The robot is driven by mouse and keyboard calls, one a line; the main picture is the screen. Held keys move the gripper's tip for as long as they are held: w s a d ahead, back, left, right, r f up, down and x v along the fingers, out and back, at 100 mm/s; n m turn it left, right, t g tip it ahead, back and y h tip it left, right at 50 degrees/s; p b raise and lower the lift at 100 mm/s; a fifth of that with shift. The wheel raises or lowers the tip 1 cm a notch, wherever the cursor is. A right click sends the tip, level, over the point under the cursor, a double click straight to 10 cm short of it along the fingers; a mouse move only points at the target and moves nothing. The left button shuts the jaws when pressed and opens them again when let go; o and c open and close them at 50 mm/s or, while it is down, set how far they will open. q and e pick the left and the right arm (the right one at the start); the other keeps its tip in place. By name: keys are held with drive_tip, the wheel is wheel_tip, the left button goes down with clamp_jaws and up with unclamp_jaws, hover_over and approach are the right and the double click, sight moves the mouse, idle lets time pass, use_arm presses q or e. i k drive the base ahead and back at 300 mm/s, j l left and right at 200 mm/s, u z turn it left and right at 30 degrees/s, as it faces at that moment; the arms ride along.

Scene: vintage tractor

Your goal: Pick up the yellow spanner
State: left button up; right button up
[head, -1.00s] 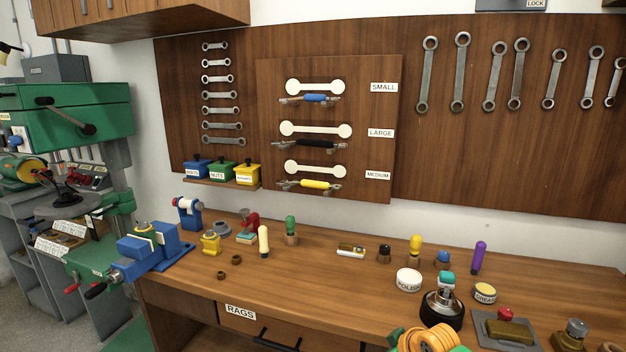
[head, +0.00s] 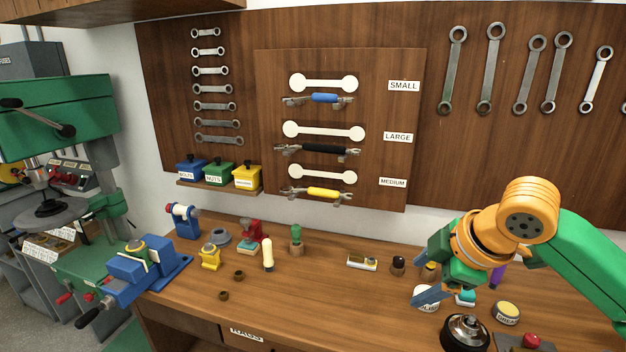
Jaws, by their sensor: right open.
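The yellow spanner (head: 322,193) has a yellow grip and metal ends. It hangs level on the wooden tool board (head: 264,100), below a white spanner outline and left of the MEDIUM label (head: 393,183). My right gripper (head: 422,278) is open and empty over the right part of the bench, below and to the right of the spanner and well apart from it. My left gripper does not show.
A spanner with a black grip (head: 317,149) and one with a blue grip (head: 325,98) hang above. A wooden bench (head: 320,308) holds a blue vice (head: 145,266), small tools and tins. Coloured boxes (head: 219,172) sit on a small shelf left of the spanner.

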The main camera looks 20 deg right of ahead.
sight(317, 192)
drive_tip(key=i+l, duration=0.1)
drive_tip(key=i, duration=1.4)
